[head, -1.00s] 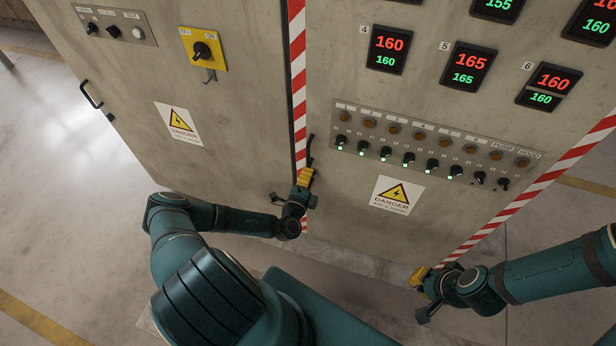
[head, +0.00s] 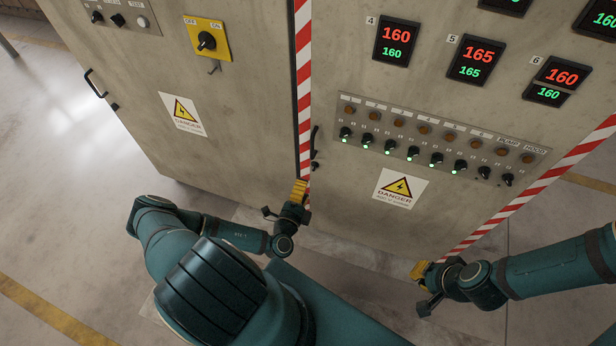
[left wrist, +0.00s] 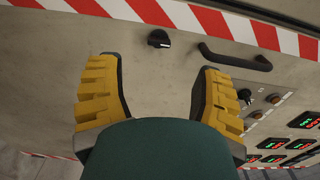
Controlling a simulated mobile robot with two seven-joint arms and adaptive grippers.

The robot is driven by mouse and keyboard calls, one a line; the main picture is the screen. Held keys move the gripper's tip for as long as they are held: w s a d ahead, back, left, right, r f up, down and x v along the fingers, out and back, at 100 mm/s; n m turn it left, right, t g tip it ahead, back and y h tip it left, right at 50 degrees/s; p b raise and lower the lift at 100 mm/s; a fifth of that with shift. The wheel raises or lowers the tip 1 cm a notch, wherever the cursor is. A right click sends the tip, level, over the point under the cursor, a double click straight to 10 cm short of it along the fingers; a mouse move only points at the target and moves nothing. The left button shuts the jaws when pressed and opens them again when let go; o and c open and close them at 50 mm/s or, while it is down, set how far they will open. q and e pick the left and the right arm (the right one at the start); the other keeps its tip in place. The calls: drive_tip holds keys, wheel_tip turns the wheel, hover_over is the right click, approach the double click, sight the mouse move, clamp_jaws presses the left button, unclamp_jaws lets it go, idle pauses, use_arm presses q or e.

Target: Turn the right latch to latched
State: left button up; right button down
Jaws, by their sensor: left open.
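The right latch is a small black knob (head: 315,166) just below the black door handle (head: 314,140), beside the red-and-white stripe in the head view. In the left wrist view the knob (left wrist: 159,38) is beyond the fingertips, between their lines, and nothing touches it. Its exact setting is too small to read. My left gripper (head: 299,188) has yellow fingers and is open and empty, below and left of the knob; its fingers are spread wide in the left wrist view (left wrist: 160,85). My right gripper (head: 420,271) is low at the cabinet's right edge; its finger gap is unclear.
The left door has its own handle (head: 95,83) with a small black knob (head: 114,106) below it. A yellow switch (head: 207,39), a row of knobs and lamps (head: 437,145) and temperature displays (head: 477,60) are on the cabinet front. Open floor lies left.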

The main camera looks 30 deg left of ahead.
use_arm(q)
drive_tip(key=v, duration=0.3)
drive_tip(key=shift+s, duration=0.2)
idle(0.3)
